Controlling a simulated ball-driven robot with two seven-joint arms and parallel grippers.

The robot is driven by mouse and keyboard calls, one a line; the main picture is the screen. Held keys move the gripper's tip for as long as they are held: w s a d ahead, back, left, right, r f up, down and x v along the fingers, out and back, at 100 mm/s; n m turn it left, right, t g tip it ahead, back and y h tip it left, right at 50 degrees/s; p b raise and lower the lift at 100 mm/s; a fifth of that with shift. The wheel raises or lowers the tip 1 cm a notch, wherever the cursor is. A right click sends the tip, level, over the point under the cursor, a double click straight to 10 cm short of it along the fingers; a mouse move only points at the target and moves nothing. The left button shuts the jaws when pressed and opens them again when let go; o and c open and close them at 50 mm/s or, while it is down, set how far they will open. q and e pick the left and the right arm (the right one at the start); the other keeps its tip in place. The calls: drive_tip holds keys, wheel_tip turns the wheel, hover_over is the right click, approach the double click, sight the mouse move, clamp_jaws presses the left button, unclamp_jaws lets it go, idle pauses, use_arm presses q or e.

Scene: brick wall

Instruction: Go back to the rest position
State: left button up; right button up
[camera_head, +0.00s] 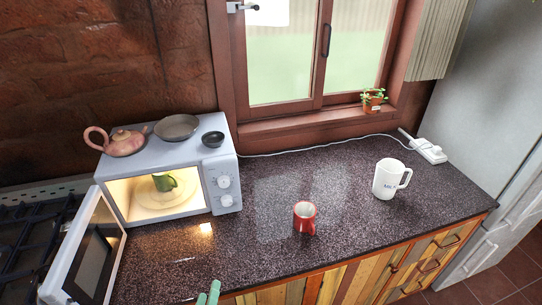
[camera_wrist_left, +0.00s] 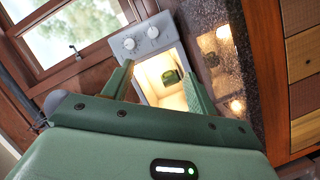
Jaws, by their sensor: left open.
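My left gripper (camera_head: 209,293) barely enters at the bottom edge of the head view, in front of the counter. In the left wrist view its two green fingers (camera_wrist_left: 160,80) are spread apart with nothing between them. They point toward the white microwave (camera_head: 224,165), which stands some way beyond. The microwave is lit inside and its door (camera_head: 88,250) hangs open to the left. A green mug (camera_head: 165,183) sits on the plate inside; it also shows in the left wrist view (camera_wrist_left: 170,76). My right gripper is not in view.
A red mug (camera_head: 305,218) and a white mug (camera_head: 388,179) stand on the dark counter (camera_head: 345,225). A teapot (camera_head: 124,143), a pan (camera_head: 177,127) and a small bowl (camera_head: 213,139) are on the microwave. A gas stove (camera_head: 28,235) is at left. The counter's middle is mostly clear.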

use_arm(q)
drive_tip(key=s+f+m+g+h+b, duration=0.15)
drive_tip(key=s+f+m+g, duration=0.35)
drive_tip(key=f, duration=0.6)
drive_tip(key=s+f+m+g+b, duration=0.2)
drive_tip(key=s+f+m+b, duration=0.15)
drive_tip(key=s+f, duration=0.6)
drive_tip(key=s+a+f+m+g+y+b, duration=0.1)
drive_tip(key=s+a+f+g+b, duration=0.3)
drive_tip(key=s+f, duration=0.5)
drive_tip(key=s+a+f+m+g+y+b, duration=0.1)
drive_tip(key=s+a+f+m+g+b, duration=0.3)
drive_tip(key=f, duration=1.3)
drive_tip(key=s+a+b, duration=0.1)
drive_tip(key=s+b, duration=0.3)
drive_tip(key=s, duration=0.2)
drive_tip(key=shift+s+a+f+m, duration=0.15)
drive_tip(key=shift+a+m, duration=0.2)
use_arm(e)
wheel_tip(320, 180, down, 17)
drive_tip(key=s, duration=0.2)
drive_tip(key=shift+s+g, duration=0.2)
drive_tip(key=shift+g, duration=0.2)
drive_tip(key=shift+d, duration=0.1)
